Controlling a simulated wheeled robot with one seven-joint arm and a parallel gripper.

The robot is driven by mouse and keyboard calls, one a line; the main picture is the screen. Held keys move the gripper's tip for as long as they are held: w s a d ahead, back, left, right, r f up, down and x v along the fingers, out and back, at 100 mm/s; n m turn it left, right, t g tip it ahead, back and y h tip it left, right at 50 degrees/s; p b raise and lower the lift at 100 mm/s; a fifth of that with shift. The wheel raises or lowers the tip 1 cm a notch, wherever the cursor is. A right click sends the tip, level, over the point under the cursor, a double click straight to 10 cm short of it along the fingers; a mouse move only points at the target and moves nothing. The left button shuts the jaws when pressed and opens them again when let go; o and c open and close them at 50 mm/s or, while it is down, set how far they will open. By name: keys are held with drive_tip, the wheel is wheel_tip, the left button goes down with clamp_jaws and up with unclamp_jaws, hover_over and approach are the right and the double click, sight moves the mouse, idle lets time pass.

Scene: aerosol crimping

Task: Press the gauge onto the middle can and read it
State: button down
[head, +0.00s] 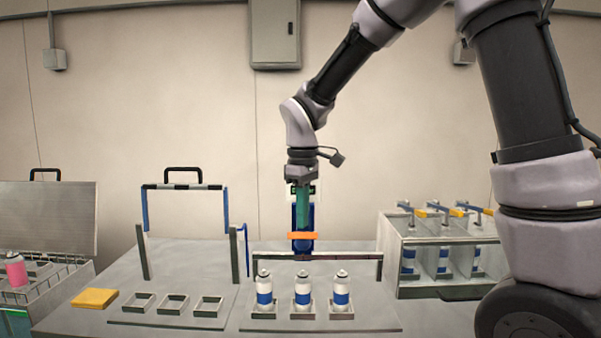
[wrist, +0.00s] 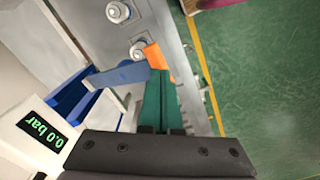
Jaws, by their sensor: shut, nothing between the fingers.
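Three white cans with blue bands stand upright in square holders; the middle can (head: 302,291) is between the left can (head: 264,290) and the right can (head: 341,290). The gauge reads 0.0 bar on its green display (wrist: 42,133), beside a white body and blue parts. In the head view its dark blue part (head: 302,216) stands behind my fingers, above the middle can. A blue lever (wrist: 118,75) ends in an orange handle (wrist: 155,58). My gripper (head: 302,226) is shut and empty, teal fingers down at the orange handle; I cannot tell if they touch it.
A dark crossbar (head: 345,256) spans behind the cans. Empty square holders (head: 172,304) and an upright frame are to the left. A case with more cans and levers (head: 436,243) is at right. A yellow cloth (head: 95,298) and a basket with a pink bottle (head: 16,270) are far left.

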drive_tip(key=shift+f, duration=0.75)
wheel_tip(320, 180, down, 9)
drive_tip(key=s, duration=0.2)
idle(1.1)
drive_tip(key=shift+r, duration=0.1)
idle(0.4)
drive_tip(key=r, duration=0.4)
drive_tip(key=w+r, duration=0.1)
drive_tip(key=r, duration=0.4)
drive_tip(key=w+r, duration=0.1)
drive_tip(key=r, duration=0.4)
drive_tip(key=shift+r, duration=0.2)
drive_tip(key=s+d+r+m+t+y, duration=0.1)
drive_tip(key=s+d+r+m+t, duration=0.2)
drive_tip(key=s+d+r+m, duration=0.2)
drive_tip(key=s+d+r+m+t+y, duration=0.1)
drive_tip(key=s+d+r+m+t, duration=0.3)
drive_tip(key=d, duration=1.3)
drive_tip(key=s+r+m, duration=0.1)
drive_tip(key=s+m, duration=0.2)
drive_tip(key=m, duration=0.3)
drive_tip(key=shift+d+m, duration=0.4)
